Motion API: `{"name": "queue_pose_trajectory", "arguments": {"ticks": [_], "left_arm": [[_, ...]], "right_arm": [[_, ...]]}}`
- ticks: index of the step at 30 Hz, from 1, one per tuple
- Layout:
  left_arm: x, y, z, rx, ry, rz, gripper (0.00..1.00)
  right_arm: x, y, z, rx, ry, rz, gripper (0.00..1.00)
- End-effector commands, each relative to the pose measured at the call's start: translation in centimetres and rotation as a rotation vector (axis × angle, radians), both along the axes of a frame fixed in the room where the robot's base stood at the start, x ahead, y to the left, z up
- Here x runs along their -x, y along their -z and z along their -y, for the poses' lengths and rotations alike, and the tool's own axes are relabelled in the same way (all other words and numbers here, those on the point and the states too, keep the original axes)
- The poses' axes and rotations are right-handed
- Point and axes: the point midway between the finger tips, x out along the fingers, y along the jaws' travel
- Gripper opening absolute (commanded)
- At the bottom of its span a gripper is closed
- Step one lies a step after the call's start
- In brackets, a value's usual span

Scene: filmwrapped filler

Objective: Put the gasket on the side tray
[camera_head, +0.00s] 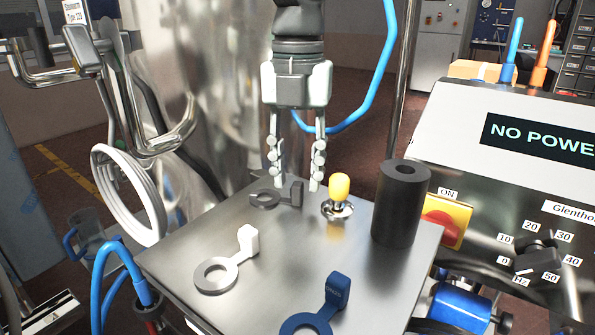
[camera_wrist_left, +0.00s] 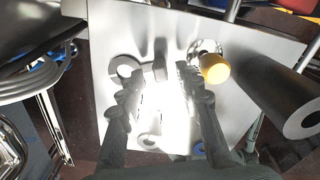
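Three ring-shaped pieces with upright tabs lie on a flat steel tray (camera_head: 290,262); I cannot tell which the task calls the gasket. The dark grey one (camera_head: 264,200) is at the back, a white one (camera_head: 215,276) at front left, and a blue one (camera_head: 307,323) at the front edge. My left gripper (camera_head: 296,187) points down, open, with its fingertips either side of the dark grey piece's tab. In the left wrist view this tab (camera_wrist_left: 160,67) shows just ahead of the gap between the fingers. Contact is not clear. My right gripper is not in view.
A yellow-knobbed metal piece (camera_head: 339,188) stands just right of the left gripper. A tall black hollow cylinder (camera_head: 400,205) stands at the tray's right. A control panel (camera_head: 500,200) is beyond it. A blue hose (camera_head: 368,100) hangs behind. The tray's middle is bare.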

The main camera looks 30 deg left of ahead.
Motion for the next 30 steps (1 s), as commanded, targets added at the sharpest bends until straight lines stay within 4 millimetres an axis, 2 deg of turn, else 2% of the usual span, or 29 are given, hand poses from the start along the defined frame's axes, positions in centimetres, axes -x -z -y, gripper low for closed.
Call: {"name": "queue_pose_trajectory", "arguments": {"ticks": [3,9,15,21,30], "left_arm": [[-0.1,-2.3,0.0,0.002,0.000,0.007,0.35],[-0.1,-6.8,0.0,0.001,-0.001,0.006,0.35],[-0.1,-10.1,0.1,0.001,0.000,0.003,0.35],[0.0,-11.4,0.0,0.001,0.001,0.001,0.35],[0.0,-11.4,0.0,0.001,0.000,0.001,0.35]], "right_arm": [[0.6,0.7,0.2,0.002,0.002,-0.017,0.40],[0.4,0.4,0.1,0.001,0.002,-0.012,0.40],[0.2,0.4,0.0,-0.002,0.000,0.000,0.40],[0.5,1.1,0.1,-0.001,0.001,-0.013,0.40],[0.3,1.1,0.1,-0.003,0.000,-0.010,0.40]]}}
